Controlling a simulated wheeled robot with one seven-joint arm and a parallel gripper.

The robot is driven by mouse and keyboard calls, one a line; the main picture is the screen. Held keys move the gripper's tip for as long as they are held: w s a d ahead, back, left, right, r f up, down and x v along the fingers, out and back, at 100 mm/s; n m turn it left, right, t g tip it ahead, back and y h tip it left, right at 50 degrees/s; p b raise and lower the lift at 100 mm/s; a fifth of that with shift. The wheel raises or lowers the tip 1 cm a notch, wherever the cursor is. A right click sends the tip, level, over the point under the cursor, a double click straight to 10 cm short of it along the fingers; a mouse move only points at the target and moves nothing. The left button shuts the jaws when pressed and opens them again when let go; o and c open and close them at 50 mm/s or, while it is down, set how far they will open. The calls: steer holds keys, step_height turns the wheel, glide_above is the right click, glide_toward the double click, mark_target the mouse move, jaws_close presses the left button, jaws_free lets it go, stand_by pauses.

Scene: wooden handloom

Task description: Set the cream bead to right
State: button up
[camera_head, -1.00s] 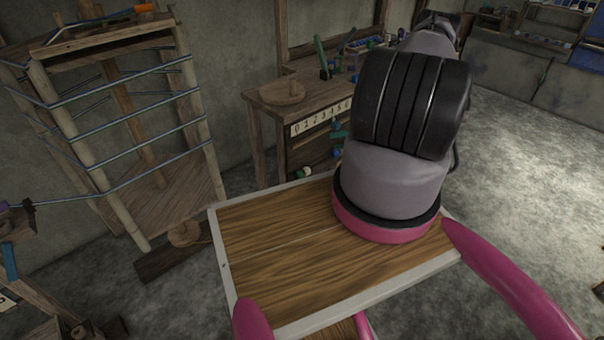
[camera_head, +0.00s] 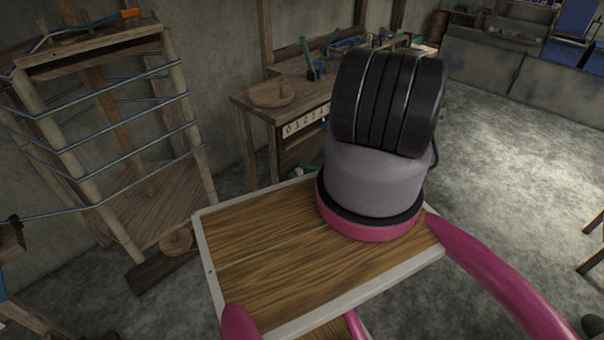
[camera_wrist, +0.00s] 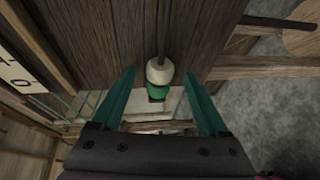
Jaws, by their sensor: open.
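The cream bead (camera_wrist: 160,72) shows in the wrist view, on the end of a thin rod that runs along dark wooden boards. A green bead or piece (camera_wrist: 158,90) sits against it on the near side. My gripper (camera_wrist: 159,74) is open, with one teal finger on each side of the cream bead and a visible gap to both. In the head view my arm covers the gripper, and I cannot make out the cream bead there. I cannot tell the bead's depth between the fingers.
A wooden bench (camera_head: 262,100) with a numbered strip (camera_head: 303,121) stands against the wall; the strip also shows at the wrist view's left edge. A warping frame (camera_head: 110,150) with blue yarn stands at left. Grey floor (camera_head: 500,150) is open at right. A wooden bar (camera_wrist: 262,66) lies right of the bead.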

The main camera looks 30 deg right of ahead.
steer(key=shift+x, duration=1.15)
jaws_close()
steer(key=shift+d, duration=0.1)
stand_by(0.5)
